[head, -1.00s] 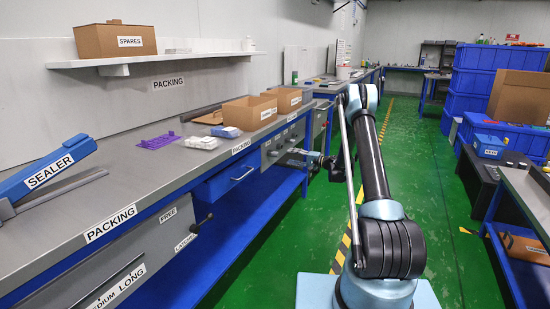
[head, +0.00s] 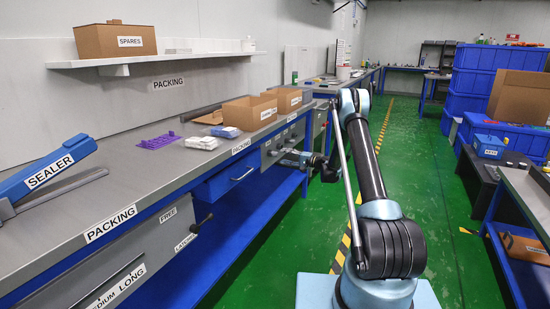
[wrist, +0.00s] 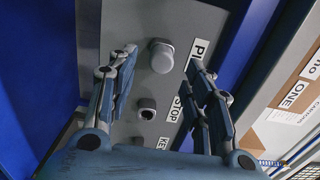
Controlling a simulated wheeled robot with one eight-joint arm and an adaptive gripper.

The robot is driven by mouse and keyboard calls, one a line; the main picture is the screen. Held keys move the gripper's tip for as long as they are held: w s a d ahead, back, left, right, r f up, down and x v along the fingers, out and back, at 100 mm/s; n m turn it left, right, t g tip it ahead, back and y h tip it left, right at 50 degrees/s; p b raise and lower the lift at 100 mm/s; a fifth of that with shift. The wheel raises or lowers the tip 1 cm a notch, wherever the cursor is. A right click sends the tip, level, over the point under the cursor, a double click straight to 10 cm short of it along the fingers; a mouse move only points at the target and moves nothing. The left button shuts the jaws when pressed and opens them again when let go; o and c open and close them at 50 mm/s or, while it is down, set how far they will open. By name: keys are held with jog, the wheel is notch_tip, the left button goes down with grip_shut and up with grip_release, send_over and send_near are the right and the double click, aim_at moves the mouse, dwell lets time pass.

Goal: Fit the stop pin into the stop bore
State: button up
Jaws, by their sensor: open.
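In the wrist view a pale grey, round-ended pin (wrist: 162,55) stands out from a grey panel, beside a label that starts "PI". Below it, next to the STOP label (wrist: 175,109), is a dark round bore (wrist: 147,107) with a raised rim. My gripper (wrist: 161,60) is open, with one finger on each side of the pin. I see no clear contact between fingers and pin. In the head view my gripper (head: 287,157) is at the front of the packing bench, too small there to make out the pin or bore.
A KE... label (wrist: 163,143) and a small hole lie lower on the panel. Blue surfaces flank the panel. In the head view a blue drawer (head: 228,180) with a handle is left of my gripper. Cardboard boxes (head: 250,112) stand on the bench. The green aisle (head: 420,165) is clear.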

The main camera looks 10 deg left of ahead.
aim_at(278, 155)
jog(key=shift+x, duration=2.35)
jog(key=shift+r, duration=0.1)
jog(key=shift+c, duration=0.5)
grip_shut()
jog(key=shift+s+d, duration=0.1)
jog(key=shift+d, duration=0.15)
jog(key=shift+v, duration=2.75)
jog(key=shift+v, duration=2)
